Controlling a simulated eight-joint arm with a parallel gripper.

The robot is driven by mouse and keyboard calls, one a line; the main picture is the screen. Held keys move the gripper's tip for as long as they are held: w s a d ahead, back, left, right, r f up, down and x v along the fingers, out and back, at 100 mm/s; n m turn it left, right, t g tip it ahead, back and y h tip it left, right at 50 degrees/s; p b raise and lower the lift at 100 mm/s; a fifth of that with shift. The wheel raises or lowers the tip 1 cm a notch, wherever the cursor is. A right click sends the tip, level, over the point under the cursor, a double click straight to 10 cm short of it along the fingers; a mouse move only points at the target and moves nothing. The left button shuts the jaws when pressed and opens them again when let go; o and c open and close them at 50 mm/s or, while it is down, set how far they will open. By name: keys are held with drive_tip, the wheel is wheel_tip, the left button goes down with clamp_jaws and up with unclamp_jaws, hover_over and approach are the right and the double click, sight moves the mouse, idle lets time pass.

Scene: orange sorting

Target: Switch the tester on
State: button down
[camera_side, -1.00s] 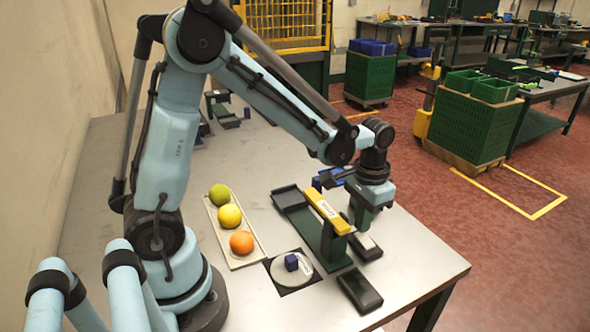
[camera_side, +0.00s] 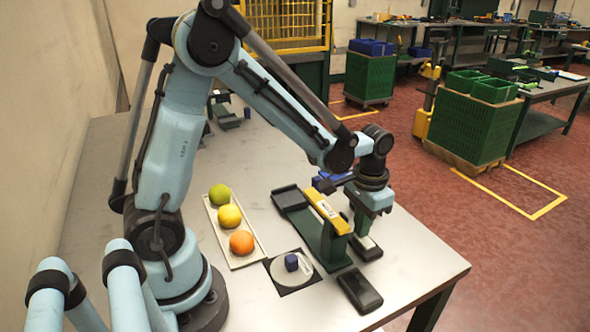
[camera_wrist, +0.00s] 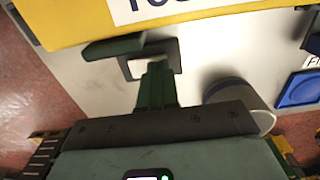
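The green stand with a yellow labelled top bar (camera_side: 325,206), which looks like the tester, stands on the table. The yellow bar (camera_wrist: 200,12) also crosses the top of the wrist view. A dark box with a pale top (camera_side: 369,251) sits at its right; which part is the switch is unclear. My gripper (camera_side: 362,234) points down right over this box, its tips at or just above it; contact is unclear. In the wrist view the green fingers (camera_wrist: 157,82) are together with nothing visible between them, close to a small pale-framed dark part (camera_wrist: 150,64).
A pale tray (camera_side: 250,262) holds a green, a yellow and an orange fruit. A dark flat box (camera_side: 360,290) lies near the table's front edge. Bare table lies at front right.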

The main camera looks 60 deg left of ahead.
drive_tip(key=shift+f, duration=0.1)
drive_tip(key=shift+r, duration=3.5)
drive_tip(key=s+r+t, duration=0.1)
drive_tip(key=s, duration=0.1)
drive_tip(key=s+r+t, duration=0.3)
drive_tip(key=s, duration=0.1)
drive_tip(key=shift+s+a+r+t, duration=0.1)
drive_tip(key=shift+s+r+t, duration=0.1)
drive_tip(key=shift+r+t, duration=0.15)
drive_tip(key=shift+s+f+t, duration=0.1)
drive_tip(key=shift+s+t, duration=1.05)
drive_tip(key=shift+t, duration=0.1)
